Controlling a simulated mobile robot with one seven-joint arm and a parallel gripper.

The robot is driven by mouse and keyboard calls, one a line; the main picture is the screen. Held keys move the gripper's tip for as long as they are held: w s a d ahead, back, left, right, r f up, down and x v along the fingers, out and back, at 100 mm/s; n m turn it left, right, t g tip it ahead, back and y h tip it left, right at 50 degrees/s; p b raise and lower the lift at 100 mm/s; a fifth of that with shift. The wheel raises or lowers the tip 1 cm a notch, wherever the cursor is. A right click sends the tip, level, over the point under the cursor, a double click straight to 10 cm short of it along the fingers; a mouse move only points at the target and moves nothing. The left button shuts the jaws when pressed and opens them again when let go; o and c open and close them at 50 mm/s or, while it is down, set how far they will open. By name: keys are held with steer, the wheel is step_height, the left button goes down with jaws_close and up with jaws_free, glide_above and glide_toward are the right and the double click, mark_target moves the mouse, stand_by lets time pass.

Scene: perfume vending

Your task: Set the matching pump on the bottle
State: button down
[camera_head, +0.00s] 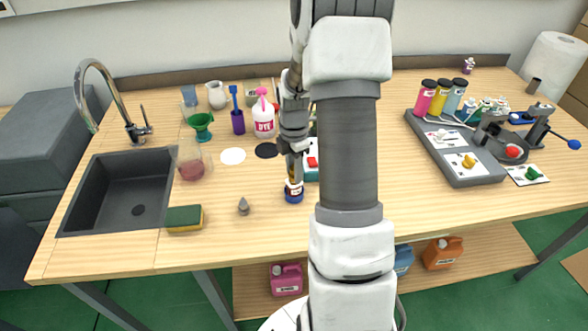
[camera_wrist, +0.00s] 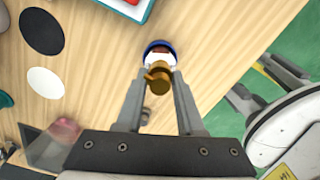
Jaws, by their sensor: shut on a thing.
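My gripper (camera_wrist: 159,74) is shut on a gold-brown pump (camera_wrist: 157,80), gripped between its two fingertips. Right at the pump is a small bottle (camera_head: 294,194) with a blue base and a white and red label, standing on the table in the head view. It also shows in the wrist view (camera_wrist: 158,46), partly hidden by the pump. The pump lines up over the bottle's top; I cannot tell whether it is seated or just above. A grey pump-like piece (camera_head: 243,206) stands alone on the table, left of the bottle.
A sink (camera_head: 128,190) and sponge (camera_head: 184,219) are on the left. A white disc (camera_head: 232,156), a black disc (camera_head: 266,150) and a dye bottle (camera_head: 264,122) stand behind. A grey tray (camera_head: 478,176) with bottles and cards is on the right. The table front near the bottle is clear.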

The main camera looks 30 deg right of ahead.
stand_by(0.4)
jaws_free()
stand_by(0.4)
steer(key=shift+r+p, duration=2.85)
steer(key=shift+r, duration=0.9)
